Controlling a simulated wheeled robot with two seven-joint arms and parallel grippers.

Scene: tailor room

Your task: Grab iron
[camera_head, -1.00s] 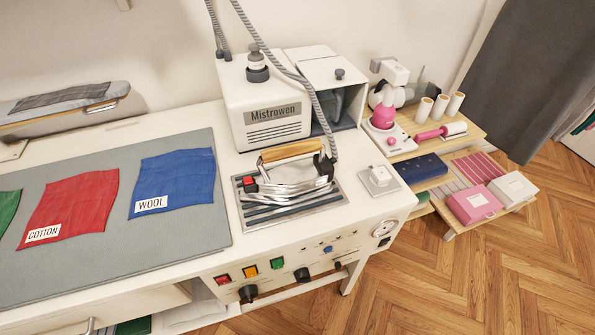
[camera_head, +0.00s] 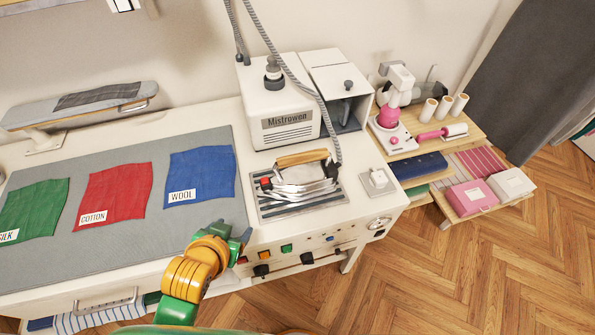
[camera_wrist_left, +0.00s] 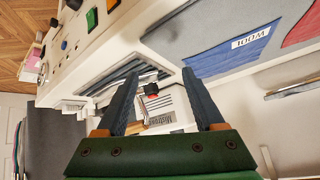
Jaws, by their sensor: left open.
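The iron (camera_head: 301,174) has a metal body, a wooden handle and a red button. It rests on a slatted metal stand (camera_head: 305,205) on the white ironing table, with a grey hose rising from its back. My left gripper (camera_head: 242,238) is at the table's front edge, to the lower left of the iron and apart from it. In the left wrist view its two dark fingers (camera_wrist_left: 160,93) are spread with nothing held between them. The iron's red and black end (camera_wrist_left: 151,88) shows beyond the fingers, partly hidden. My right gripper is not in view.
A white Mistrowen steam unit (camera_head: 279,110) stands behind the iron. Red, green and blue cloth samples lie on a grey mat (camera_head: 225,215) at the left. Switches and knobs line the table's front panel (camera_head: 310,248). A low wooden shelf with a pink machine (camera_head: 388,117) is at the right.

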